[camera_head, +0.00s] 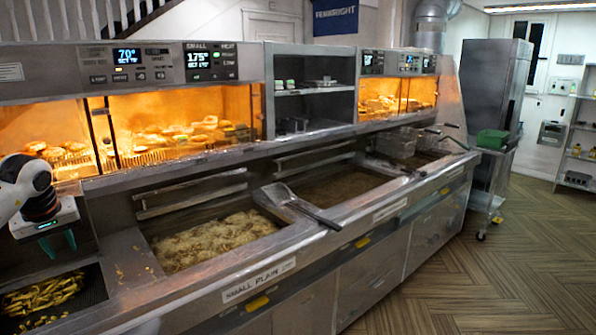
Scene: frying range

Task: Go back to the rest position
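My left gripper (58,243) hangs at the left edge, above the tray of fries (42,297) and beside the left end of the frying range (300,258). Its two teal fingertips point down and stand apart, with nothing seen between them. My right gripper is not in view. A fryer well (213,240) labelled small plain holds pale frying food. A scoop or basket with a long handle (312,213) lies across the divider right of this well.
Lit warming cabinets (185,125) with fried food stand behind the wells. Another well of dark oil (340,187) lies further right. Wire baskets (397,145) hang at the far end. A green bin (492,139) sits on a cart. The wooden floor at right is clear.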

